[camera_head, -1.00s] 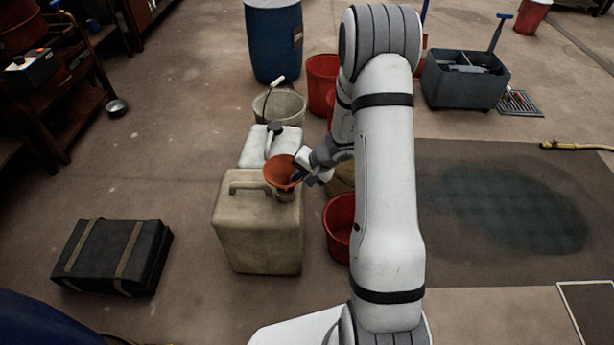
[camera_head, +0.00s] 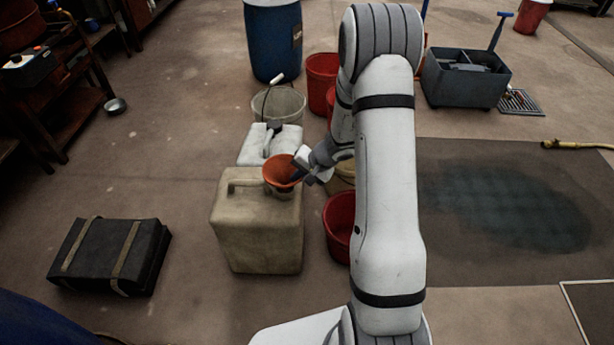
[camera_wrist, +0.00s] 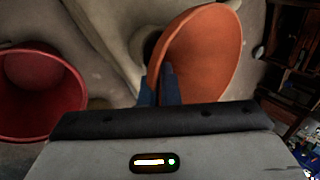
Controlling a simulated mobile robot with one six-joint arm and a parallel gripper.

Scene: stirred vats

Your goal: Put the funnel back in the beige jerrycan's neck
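The beige jerrycan (camera_head: 258,235) stands upright on the floor in the head view, its handle toward the left of its top. The orange funnel (camera_head: 279,170) is over the right part of its top, at the neck. My gripper (camera_head: 299,174) reaches it from the right. In the wrist view my blue fingertips (camera_wrist: 160,86) are closed at the near edge of the funnel (camera_wrist: 208,55), which looks tilted. A dark round opening shows just left of the funnel there, on the pale can surface (camera_wrist: 112,30). The funnel's spout is hidden, so I cannot tell whether it is inside the neck.
A white jerrycan (camera_head: 258,150) stands right behind the beige one. A red bucket (camera_head: 338,235) is close on the right, also in the wrist view (camera_wrist: 40,95). A grey bucket (camera_head: 279,104) and blue drum (camera_head: 273,40) stand behind. A black case (camera_head: 112,256) lies left.

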